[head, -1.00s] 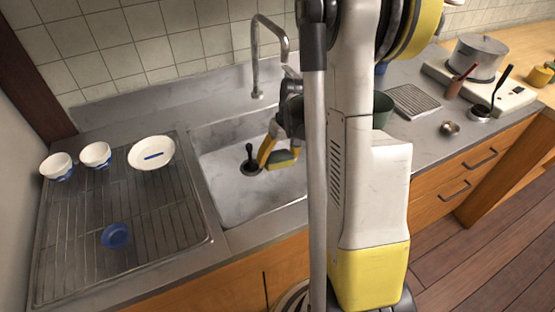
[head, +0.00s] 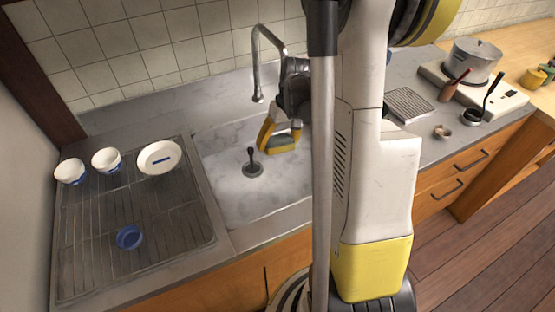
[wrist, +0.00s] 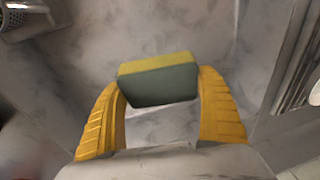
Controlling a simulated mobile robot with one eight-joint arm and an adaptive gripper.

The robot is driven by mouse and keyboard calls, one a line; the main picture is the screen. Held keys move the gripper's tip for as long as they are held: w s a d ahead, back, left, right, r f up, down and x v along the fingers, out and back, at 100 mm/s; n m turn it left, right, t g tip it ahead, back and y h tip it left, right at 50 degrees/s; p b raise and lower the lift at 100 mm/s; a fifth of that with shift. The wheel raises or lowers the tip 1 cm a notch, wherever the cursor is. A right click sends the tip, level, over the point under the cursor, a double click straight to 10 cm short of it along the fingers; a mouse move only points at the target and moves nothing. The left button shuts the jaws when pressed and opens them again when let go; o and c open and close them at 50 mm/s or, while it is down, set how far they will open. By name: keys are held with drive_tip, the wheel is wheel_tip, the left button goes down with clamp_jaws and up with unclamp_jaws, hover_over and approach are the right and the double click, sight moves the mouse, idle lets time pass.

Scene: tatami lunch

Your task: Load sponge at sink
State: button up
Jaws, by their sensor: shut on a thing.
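In the head view the sink (head: 222,205) is a grey basin in the counter, with a dark-knobbed drain plug (head: 253,167) on its floor. My gripper (head: 281,140) is over the back of the basin, below and right of the faucet (head: 256,70). Its yellow fingers are shut on a sponge (head: 282,145). In the wrist view the sponge (wrist: 158,80) shows a yellow top layer and a dark grey-green side. It sits between the two yellow fingertips of my gripper (wrist: 160,90), with the blurred basin beyond. My arm hides the right part of the sink.
A drying rack (head: 150,275) at the left holds two small bowls, a white dish (head: 160,157) and a blue cup (head: 129,237). Right of my arm are a ridged grey mat (head: 408,104), a small brown item (head: 441,132) and a pot (head: 473,60) on a stove.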

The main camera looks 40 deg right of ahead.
sight(276, 139)
drive_tip(key=shift+r+p, duration=1.25)
drive_tip(key=shift+r, duration=0.7)
idle(0.6)
wheel_tip(276, 139, up, 4)
drive_tip(key=p, duration=0.3)
drive_tip(key=shift+a, duration=0.1)
idle(0.7)
